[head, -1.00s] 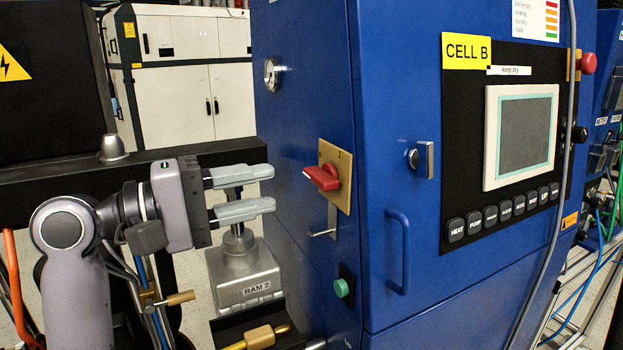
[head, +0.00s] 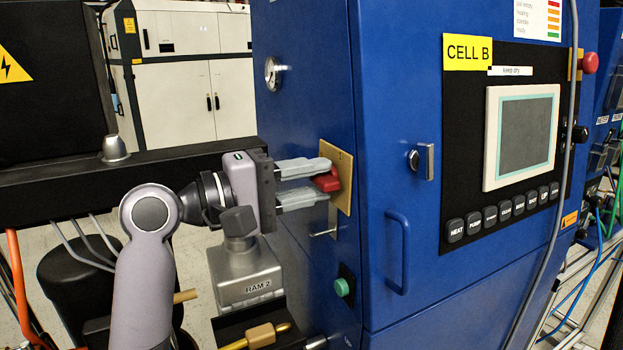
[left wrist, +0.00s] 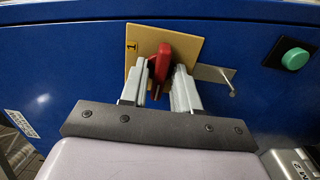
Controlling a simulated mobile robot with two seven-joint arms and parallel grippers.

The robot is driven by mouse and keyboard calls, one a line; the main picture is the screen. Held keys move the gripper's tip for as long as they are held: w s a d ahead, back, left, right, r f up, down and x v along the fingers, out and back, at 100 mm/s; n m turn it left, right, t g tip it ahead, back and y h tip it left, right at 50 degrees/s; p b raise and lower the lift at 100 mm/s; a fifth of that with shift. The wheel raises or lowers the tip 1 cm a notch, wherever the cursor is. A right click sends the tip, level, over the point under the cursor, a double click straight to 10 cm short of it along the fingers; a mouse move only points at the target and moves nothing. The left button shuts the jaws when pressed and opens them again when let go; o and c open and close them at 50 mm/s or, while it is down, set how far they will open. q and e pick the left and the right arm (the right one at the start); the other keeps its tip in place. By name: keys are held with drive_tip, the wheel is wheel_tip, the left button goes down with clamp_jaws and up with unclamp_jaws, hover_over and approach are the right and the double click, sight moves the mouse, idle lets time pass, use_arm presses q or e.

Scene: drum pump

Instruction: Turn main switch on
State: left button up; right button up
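The main switch is a red rotary handle (head: 327,182) on a yellow plate (head: 343,163), on the left side face of the blue cabinet. My left gripper (head: 316,180) is at the switch, with one finger above the handle and one below it in the head view. In the left wrist view the red handle (left wrist: 161,62) sits between the two fingertips (left wrist: 163,75), nearer the left one. The fingers are apart, with a gap beside the handle. The plate shows a "1" mark in the wrist view. My right gripper is not in view.
A bent metal lever (head: 325,232) sticks out just below the switch. A green button (head: 343,287) is lower down. The "RAM 2" block (head: 245,275) stands below my left gripper. A blue door handle (head: 397,250) is to the right.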

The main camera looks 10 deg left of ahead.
use_arm(q)
clamp_jaws()
drive_tip(key=shift+f+m+b, duration=0.15)
drive_tip(key=shift+m+b, duration=0.5)
drive_tip(key=shift+m, duration=0.45)
drive_tip(key=shift+m+b, duration=0.3)
drive_tip(key=shift+m, duration=0.6)
drive_tip(key=shift+m+b, duration=0.5)
drive_tip(key=shift+m, duration=0.3)
drive_tip(key=shift+m+b, duration=0.4)
drive_tip(key=shift+m, duration=0.8)
